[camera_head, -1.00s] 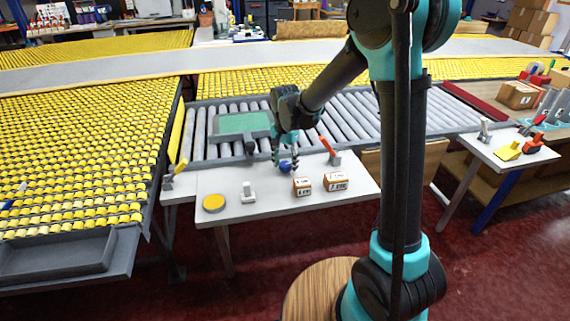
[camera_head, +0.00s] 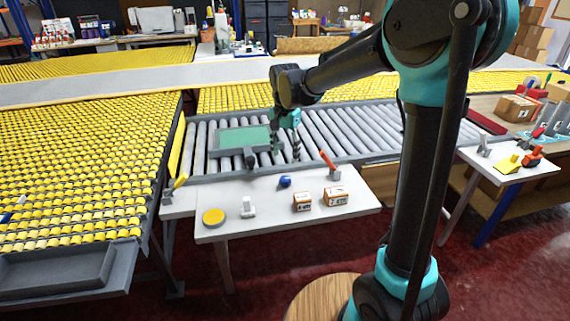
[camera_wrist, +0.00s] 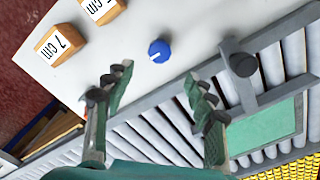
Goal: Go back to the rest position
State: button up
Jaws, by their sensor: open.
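My gripper (camera_head: 286,148) is open and empty in the head view, raised above the grey rollers just behind the small white table (camera_head: 225,232). In the wrist view its two fingers (camera_wrist: 155,95) are spread apart with nothing between them. A blue knob-like piece (camera_head: 285,182) lies on the white table, in front of and below the gripper. It shows in the wrist view beyond the fingertips (camera_wrist: 158,50), apart from them.
Two labelled boxes, a smaller one (camera_head: 302,202) and a larger one (camera_head: 336,196), stand on the white table. A yellow disc (camera_head: 213,217) and a white piece (camera_head: 248,208) are to their left. A red-handled clamp (camera_head: 330,165) and a green-topped device (camera_head: 240,138) are near the gripper.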

jog(key=shift+r, duration=0.6)
jog(key=shift+d, duration=0.1)
jog(key=s+d+f+n+t, duration=0.3)
jog(key=d, duration=0.9)
jog(key=s+d+f+n+t, duration=0.2)
jog(key=s+d+n+t, duration=0.15)
jog(key=d, duration=0.75)
jog(key=s+f+g, duration=0.2)
jog(key=s+f, duration=0.5)
jog(key=s, duration=0.6)
jog(key=shift+d+f, duration=0.3)
jog(key=shift+f, duration=0.1)
